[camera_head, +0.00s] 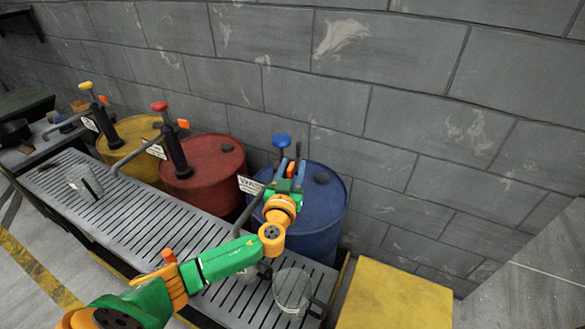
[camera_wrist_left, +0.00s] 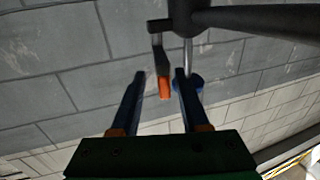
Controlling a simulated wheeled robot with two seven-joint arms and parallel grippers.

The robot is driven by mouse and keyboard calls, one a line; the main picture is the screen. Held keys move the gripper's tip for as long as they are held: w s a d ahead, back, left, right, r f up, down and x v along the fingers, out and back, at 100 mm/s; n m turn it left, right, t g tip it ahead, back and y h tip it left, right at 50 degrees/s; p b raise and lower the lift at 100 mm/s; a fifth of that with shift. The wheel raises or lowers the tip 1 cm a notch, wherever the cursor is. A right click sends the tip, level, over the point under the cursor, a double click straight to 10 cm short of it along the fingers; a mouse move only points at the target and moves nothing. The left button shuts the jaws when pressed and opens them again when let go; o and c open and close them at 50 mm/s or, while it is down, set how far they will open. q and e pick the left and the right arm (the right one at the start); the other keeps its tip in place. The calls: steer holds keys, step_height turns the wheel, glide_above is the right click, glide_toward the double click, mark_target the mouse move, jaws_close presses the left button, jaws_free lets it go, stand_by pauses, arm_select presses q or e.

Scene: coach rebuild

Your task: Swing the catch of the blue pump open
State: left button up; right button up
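The blue pump stands on a blue drum (camera_head: 326,205), with a blue knob (camera_head: 282,140) on top. Its small orange catch (camera_head: 291,169) shows between the fingers of my left gripper (camera_head: 290,173). In the left wrist view, the orange catch tip (camera_wrist_left: 165,88) hangs from a dark bracket between the two blue fingers of the left gripper (camera_wrist_left: 160,78), nearer the right finger. The fingers are apart, with visible gaps beside the catch. The gripper hides part of the pump body in the head view. My right gripper is not in view.
A red drum (camera_head: 217,165) and a yellow drum (camera_head: 133,132), each with a pump, stand to the left. A slotted grey bench (camera_head: 140,215) runs in front, holding clear jars (camera_head: 292,292). A block wall (camera_head: 400,60) is close behind. A yellow panel (camera_head: 395,300) lies at right.

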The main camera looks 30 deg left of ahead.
arm_select(q)
steer(key=b+v, duration=0.1)
steer(key=v, duration=0.5)
steer(key=shift+s+f, duration=0.1)
steer(key=shift+s, duration=0.1)
steer(key=shift+s+d, duration=0.15)
steer(key=shift+s, duration=0.2)
